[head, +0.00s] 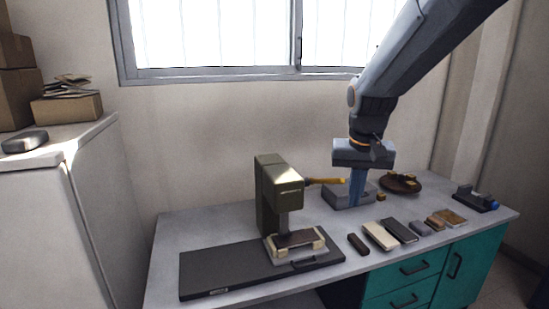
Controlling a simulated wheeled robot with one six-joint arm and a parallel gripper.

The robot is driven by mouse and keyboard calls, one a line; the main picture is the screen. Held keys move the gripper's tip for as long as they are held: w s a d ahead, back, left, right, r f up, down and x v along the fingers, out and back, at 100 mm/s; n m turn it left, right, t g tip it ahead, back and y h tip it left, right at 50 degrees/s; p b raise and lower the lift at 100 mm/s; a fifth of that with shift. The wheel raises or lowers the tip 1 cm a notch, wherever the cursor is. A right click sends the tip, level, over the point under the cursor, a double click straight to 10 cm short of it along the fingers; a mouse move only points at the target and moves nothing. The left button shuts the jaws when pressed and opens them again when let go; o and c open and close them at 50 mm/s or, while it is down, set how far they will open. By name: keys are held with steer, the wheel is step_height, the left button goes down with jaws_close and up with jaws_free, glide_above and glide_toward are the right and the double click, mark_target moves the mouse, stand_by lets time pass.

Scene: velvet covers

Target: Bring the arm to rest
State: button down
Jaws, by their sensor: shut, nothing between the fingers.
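My arm reaches in from the upper right and bends down over the worktop. My gripper (356,201) points straight down with its fingers together and nothing held. Its fingertips are in front of or over a low grey block (336,194) on the worktop (200,234). I cannot tell whether they touch it.
A brown dish (415,187) is to the right. Several small blocks and books lie in front. A blue-knobbed device (474,200) sits far right.

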steer(key=s+f+n+b, duration=0.1)
steer(key=s+f+b, duration=0.3)
steer(key=s+f, duration=0.3)
steer(key=s+f+n+g+b, duration=0.1)
steer(key=s+f+b, duration=0.4)
steer(key=f, duration=1.1)
steer(key=s, duration=0.2)
steer(key=shift+s+f, duration=0.15)
steer(key=shift+s, duration=0.25)
